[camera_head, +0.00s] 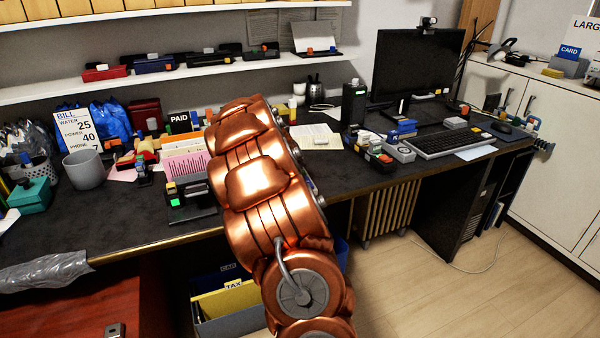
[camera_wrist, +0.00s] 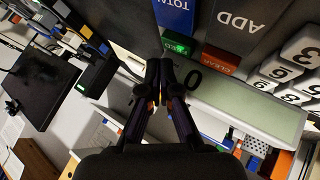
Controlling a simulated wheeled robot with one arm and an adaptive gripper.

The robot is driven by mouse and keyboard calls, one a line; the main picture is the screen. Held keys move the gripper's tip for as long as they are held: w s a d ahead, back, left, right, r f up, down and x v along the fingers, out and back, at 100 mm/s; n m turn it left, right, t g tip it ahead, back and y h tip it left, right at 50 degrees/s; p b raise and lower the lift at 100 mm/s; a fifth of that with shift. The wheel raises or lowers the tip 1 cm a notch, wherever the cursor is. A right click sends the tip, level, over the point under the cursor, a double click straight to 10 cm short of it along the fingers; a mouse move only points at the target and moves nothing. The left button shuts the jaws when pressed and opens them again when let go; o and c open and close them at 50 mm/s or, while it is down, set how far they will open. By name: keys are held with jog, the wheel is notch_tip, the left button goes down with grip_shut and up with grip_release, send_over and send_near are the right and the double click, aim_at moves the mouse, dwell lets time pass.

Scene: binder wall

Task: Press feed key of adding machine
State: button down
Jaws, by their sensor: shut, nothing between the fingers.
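The adding machine fills the upper right of the wrist view, upside down. It has a blue TOTAL key (camera_wrist: 176,14), a dark ADD key (camera_wrist: 238,22), a red CLEAR key (camera_wrist: 221,61) and white number keys (camera_wrist: 302,48). A small green key (camera_wrist: 178,43) sits beside the TOTAL key; its label is too small to read. A pale display (camera_wrist: 250,106) shows a 0. My gripper (camera_wrist: 160,65) is shut and empty, its tips just below the green key in the picture. I cannot tell if they touch. In the head view my arm hides the gripper, and I cannot make out the machine.
A shelf (camera_head: 160,76) runs above. Wooden floor (camera_head: 395,285) is clear at the lower right.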

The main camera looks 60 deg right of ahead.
jog(key=shift+r+p, duration=0.95)
jog(key=shift+r, duration=1.65)
jog(key=shift+f, duration=0.1)
